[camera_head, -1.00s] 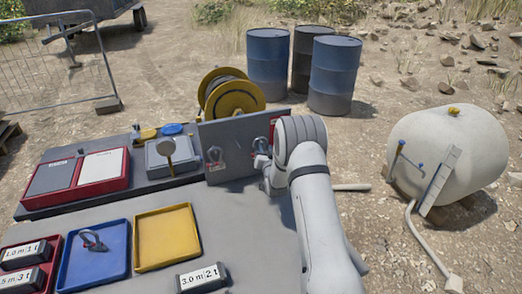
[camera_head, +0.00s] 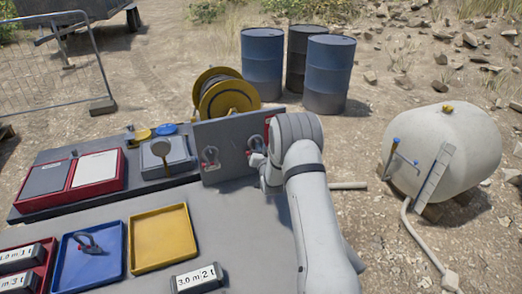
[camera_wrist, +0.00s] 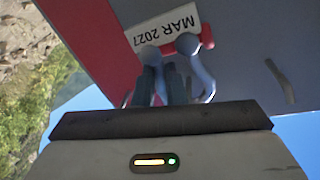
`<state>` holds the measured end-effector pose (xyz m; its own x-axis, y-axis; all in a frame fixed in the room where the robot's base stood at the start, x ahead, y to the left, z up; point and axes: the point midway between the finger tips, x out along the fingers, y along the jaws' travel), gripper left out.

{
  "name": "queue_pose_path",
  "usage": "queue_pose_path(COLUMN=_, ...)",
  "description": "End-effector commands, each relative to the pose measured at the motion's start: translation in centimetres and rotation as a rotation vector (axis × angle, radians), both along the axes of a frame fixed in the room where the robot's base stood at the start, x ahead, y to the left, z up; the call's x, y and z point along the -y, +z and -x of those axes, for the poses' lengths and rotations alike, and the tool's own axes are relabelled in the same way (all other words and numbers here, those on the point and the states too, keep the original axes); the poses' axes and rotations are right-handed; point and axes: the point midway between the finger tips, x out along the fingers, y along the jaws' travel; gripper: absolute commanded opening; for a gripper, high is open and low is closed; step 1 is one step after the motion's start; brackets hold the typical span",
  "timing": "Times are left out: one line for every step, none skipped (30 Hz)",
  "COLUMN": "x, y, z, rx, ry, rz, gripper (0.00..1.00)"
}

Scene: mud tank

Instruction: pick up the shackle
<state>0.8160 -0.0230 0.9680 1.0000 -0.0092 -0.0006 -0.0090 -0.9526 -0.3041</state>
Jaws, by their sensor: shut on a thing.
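The grey shackle (camera_wrist: 187,47) with a red pin and a white tag reading MAR 2027 is in front of my gripper in the wrist view. My gripper (camera_wrist: 170,80) is shut on it, close to the upright grey board (camera_wrist: 236,40). In the head view my gripper (camera_head: 256,152) is at the right part of the board (camera_head: 232,135), and my arm partly hides it. Another shackle (camera_head: 211,156) hangs on the board's left part. One more shackle (camera_head: 90,243) lies in the blue tray (camera_head: 70,275). I cannot tell whether the held shackle still touches the board.
An empty yellow tray (camera_head: 162,240) and a label block (camera_head: 196,277) are on the table near my arm. A yellow reel (camera_head: 228,97) stands behind the board, with blue barrels (camera_head: 330,75) beyond. A pale tank (camera_head: 440,155) is at right. A bare peg (camera_wrist: 280,82) shows on the board.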

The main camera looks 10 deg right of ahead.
Motion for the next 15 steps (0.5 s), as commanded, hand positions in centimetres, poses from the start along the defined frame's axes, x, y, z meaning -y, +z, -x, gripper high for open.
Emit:
queue_pose_path(x=0.0, y=0.4, z=0.0, rx=0.004, ry=0.000, rz=0.000, gripper=0.00)
queue_pose_path(x=0.0, y=0.6, z=0.0, rx=0.003, ry=0.000, rz=0.000, gripper=0.00)
queue_pose_path(x=0.0, y=0.9, z=0.0, rx=0.003, ry=0.000, rz=0.000, gripper=0.00)
queue_pose_path(x=0.0, y=0.9, z=0.2, rx=0.001, ry=0.001, rz=0.000, gripper=0.00)
queue_pose_path(x=0.0, y=0.9, z=0.7, rx=0.000, ry=0.000, rz=0.000, gripper=0.00)
queue_pose_path(x=0.0, y=0.8, z=1.3, rx=0.000, ry=0.000, rz=0.000, gripper=0.00)
queue_pose_path(x=0.0, y=0.8, z=1.8, rx=0.000, ry=0.000, rz=0.000, gripper=0.00)
queue_pose_path(x=0.0, y=0.8, z=2.3, rx=0.000, ry=0.000, rz=0.000, gripper=0.00)
queue_pose_path(x=0.0, y=0.8, z=3.0, rx=0.000, ry=0.000, rz=0.000, gripper=0.00)
queue_pose_path(x=-0.1, y=0.8, z=3.6, rx=0.000, ry=0.000, rz=0.000, gripper=0.00)
queue_pose_path(x=-0.1, y=0.8, z=4.1, rx=0.000, ry=0.000, rz=0.000, gripper=0.00)
queue_pose_path(x=-0.1, y=0.7, z=5.0, rx=0.000, ry=0.000, rz=0.000, gripper=0.00)
queue_pose_path(x=-0.1, y=0.7, z=5.7, rx=0.000, ry=0.000, rz=0.000, gripper=0.00)
queue_pose_path(x=-0.1, y=0.7, z=6.4, rx=-0.001, ry=0.000, rz=0.000, gripper=0.00)
queue_pose_path(x=-0.1, y=0.7, z=7.5, rx=0.000, ry=0.000, rz=0.000, gripper=0.00)
